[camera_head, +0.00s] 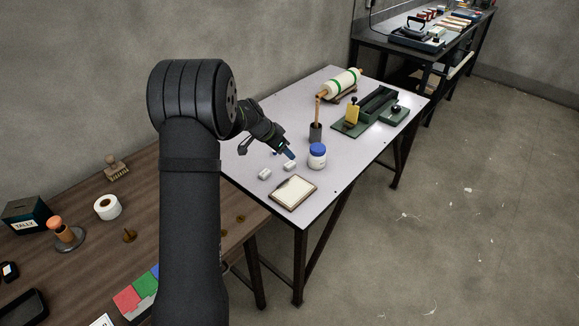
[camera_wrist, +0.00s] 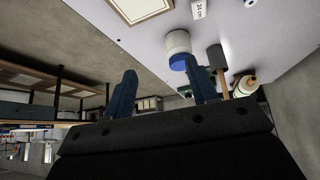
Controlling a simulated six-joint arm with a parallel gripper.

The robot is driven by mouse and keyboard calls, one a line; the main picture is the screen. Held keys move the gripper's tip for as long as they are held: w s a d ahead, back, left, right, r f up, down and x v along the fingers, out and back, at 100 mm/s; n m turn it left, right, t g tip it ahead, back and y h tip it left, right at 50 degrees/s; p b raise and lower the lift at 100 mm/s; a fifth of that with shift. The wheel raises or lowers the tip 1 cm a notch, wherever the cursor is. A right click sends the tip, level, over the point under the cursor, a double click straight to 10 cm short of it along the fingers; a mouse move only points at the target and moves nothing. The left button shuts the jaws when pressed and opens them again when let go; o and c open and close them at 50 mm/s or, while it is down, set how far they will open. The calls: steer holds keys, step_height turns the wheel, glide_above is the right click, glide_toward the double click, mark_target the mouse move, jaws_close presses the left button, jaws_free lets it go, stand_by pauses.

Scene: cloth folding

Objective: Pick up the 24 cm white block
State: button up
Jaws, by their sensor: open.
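A white block with a "24 cm" label (camera_wrist: 198,9) shows at the top of the wrist view, on the light table. It appears to be the block near the jar (camera_head: 289,166) in the head view, where its label cannot be read. My gripper (camera_head: 283,152) is open, with blue fingers, just behind and above the blocks in the head view. Nothing shows between its fingers in the wrist view (camera_wrist: 160,68).
A white jar with a blue lid (camera_head: 317,157) stands right of the blocks. A framed pad (camera_head: 293,192) lies in front of them.

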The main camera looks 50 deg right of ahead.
steer(key=w+a+f+n+t+h, duration=0.1)
steer(key=w+a+f+h, duration=0.25)
steer(key=w, duration=0.35)
glide_toward(287, 165)
steer(key=d, duration=0.1)
steer(key=d+f, duration=0.1)
steer(key=d+y, duration=0.1)
steer(key=shift+s+f, duration=0.2)
steer(key=shift+s, duration=0.05)
steer(key=shift+x, duration=2.65)
steer(key=shift+w+a+f, duration=0.1)
steer(key=shift+w+a, duration=0.05)
steer(key=shift+w, duration=0.05)
steer(key=shift+c, duration=0.2)
steer(key=c, duration=1)
